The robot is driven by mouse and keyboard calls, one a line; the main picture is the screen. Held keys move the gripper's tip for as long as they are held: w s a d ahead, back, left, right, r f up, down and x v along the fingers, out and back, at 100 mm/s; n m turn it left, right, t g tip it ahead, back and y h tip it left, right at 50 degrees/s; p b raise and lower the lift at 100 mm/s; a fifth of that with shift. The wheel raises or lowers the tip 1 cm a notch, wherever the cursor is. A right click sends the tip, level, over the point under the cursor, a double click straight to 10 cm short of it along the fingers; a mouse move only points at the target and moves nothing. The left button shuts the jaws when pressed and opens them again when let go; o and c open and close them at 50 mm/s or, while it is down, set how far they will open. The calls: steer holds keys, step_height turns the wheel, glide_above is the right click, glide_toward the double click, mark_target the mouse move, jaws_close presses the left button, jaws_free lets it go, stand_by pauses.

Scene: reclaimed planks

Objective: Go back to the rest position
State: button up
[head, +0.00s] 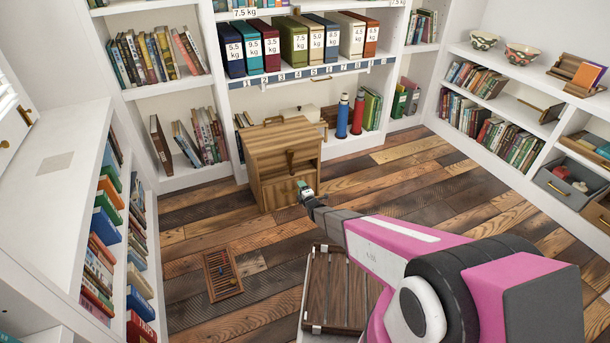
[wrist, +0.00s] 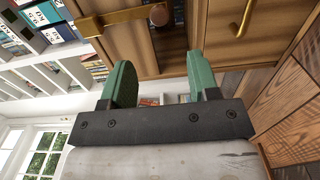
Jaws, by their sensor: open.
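My gripper (head: 304,188) is at the end of my outstretched pink and grey arm, in front of the lower front of a small wooden cabinet (head: 270,157). In the wrist view its two green fingers (wrist: 160,82) are apart, with nothing between them. The cabinet front (wrist: 175,40) fills the upper part of that view, with a brass handle (wrist: 120,18) and a second brass handle (wrist: 244,16) beyond the fingertips. I see no contact between the fingers and either handle.
White bookshelves with labelled binders (head: 294,43) stand behind the cabinet. A red bottle (head: 358,115) and a blue bottle (head: 342,117) stand right of it. A slatted wooden tray (head: 222,275) lies on the plank floor (head: 190,225). Shelves line both sides; the floor right of the cabinet is clear.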

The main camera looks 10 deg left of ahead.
steer(key=s+d+r+m+g+h, duration=0.2)
steer(key=d+r+m+g+h, duration=0.15)
steer(key=d+r+m, duration=0.5)
steer(key=s+d+r+m+g+h, duration=0.2)
steer(key=s+d+r+m+h, duration=0.3)
steer(key=d, duration=0.7)
steer(key=s+d+r+m+g, duration=0.5)
steer(key=s+d+r, duration=0.2)
steer(key=s, duration=0.3)
steer(key=s+d+r+m+g, duration=0.5)
steer(key=s+d+r+m, duration=0.1)
steer(key=s, duration=0.5)
step_height(320, 180, up, 3)
steer(key=shift+d+f+h, duration=0.15)
steer(key=shift+d+h, duration=0.2)
steer(key=shift+d, duration=0.15)
